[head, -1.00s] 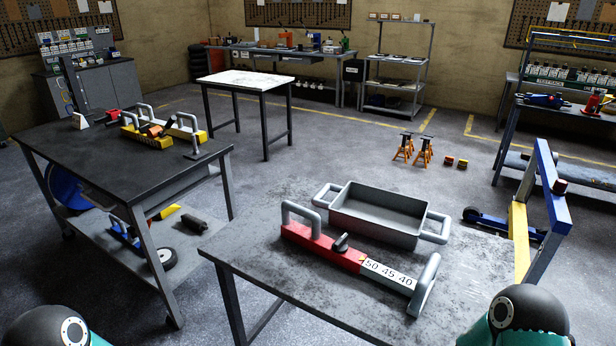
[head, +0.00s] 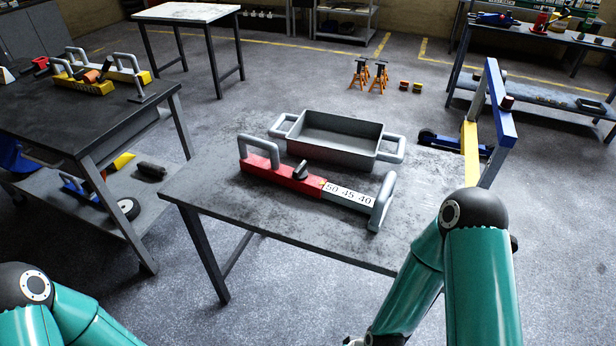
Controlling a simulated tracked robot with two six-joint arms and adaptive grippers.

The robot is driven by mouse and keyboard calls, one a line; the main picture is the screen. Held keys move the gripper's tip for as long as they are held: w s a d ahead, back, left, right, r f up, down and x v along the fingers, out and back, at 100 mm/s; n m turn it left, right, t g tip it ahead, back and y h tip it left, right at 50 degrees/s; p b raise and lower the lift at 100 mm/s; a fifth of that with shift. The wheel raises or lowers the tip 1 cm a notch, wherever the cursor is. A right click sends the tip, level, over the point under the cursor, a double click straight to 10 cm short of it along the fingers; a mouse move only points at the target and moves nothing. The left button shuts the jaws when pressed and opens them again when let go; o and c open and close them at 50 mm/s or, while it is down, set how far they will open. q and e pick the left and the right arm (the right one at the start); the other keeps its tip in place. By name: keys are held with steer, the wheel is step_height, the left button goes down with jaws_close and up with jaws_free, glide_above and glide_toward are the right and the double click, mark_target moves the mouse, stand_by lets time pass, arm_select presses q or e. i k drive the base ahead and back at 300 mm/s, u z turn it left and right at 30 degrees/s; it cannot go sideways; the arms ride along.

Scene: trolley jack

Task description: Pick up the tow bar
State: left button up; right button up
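The tow bar (head: 306,183) appears to be the red and grey bar lying on the near metal table (head: 220,205). It has a grey upright handle at its left end and another at its right end. A dark knob stands near its middle, beside a white label reading 50 45 40. Nothing holds it. My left arm shows at the bottom left and my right arm at the bottom right, in front of the table's right side. Neither gripper's fingers are in view.
A grey two-handled tray (head: 338,140) stands just behind the bar. A blue and yellow frame (head: 490,120) rises beyond the table's right edge. A dark workbench (head: 75,112) with yellow handled tools (head: 85,85) is on the left. The table's front left is bare.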

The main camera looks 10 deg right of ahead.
mark_target(271, 171)
steer(key=u, duration=0.3)
steer(key=k, duration=0.45)
steer(key=u, duration=1.3)
steer(key=i, duration=1.6)
steer(key=z, duration=1.75)
steer(key=i, duration=0.6)
steer(key=z, duration=0.1)
